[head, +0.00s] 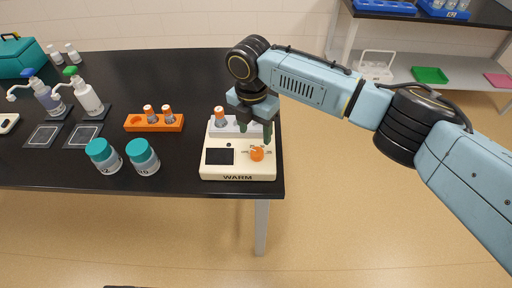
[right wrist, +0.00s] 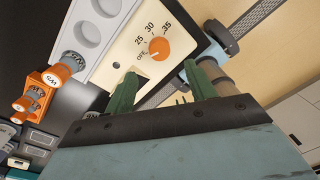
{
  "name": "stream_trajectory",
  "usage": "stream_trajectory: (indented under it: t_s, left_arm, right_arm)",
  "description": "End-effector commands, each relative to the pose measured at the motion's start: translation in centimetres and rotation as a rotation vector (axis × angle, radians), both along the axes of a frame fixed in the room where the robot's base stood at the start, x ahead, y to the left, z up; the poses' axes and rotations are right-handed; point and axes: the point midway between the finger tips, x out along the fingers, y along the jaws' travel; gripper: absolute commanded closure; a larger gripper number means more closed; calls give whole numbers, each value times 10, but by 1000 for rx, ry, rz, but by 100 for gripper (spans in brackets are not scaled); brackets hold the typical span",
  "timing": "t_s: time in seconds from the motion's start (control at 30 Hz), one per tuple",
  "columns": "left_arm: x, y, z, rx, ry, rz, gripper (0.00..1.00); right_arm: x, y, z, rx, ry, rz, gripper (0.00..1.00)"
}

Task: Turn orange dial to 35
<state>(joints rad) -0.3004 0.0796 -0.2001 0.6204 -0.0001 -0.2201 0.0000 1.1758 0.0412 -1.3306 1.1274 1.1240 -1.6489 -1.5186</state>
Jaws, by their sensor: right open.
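The orange dial (head: 257,154) sits on the front right of the cream WARM device (head: 212,172), near the table's right edge. In the right wrist view the dial (right wrist: 160,48) has OFF, 25, 30 and 35 printed around it. A small pale mark on the dial seems to face OFF, but it is too small to be sure. My right gripper (head: 254,132) is open and empty above the device, just behind the dial in the head view. Its green fingers (right wrist: 161,75) stand apart, with the dial beyond their tips. My left gripper is not in view.
A white rack (right wrist: 95,28) with an orange-capped vial (head: 219,113) stands at the device's back. An orange rack (head: 153,127) with two vials and two teal-capped jars (head: 143,157) stand left. The table ends just right of the device.

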Motion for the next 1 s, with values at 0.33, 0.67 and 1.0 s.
stream_trajectory:
  t_s: [0.33, 0.67, 1.0]
  left_arm:
    - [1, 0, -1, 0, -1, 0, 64]
    - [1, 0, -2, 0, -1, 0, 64]
    - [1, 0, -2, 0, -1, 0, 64]
  right_arm:
    - [-3, -3, -63, 0, 1, -1, 45]
    - [-3, -3, -76, 0, -1, -1, 45]
    - [-3, -3, -76, 1, -1, -1, 71]
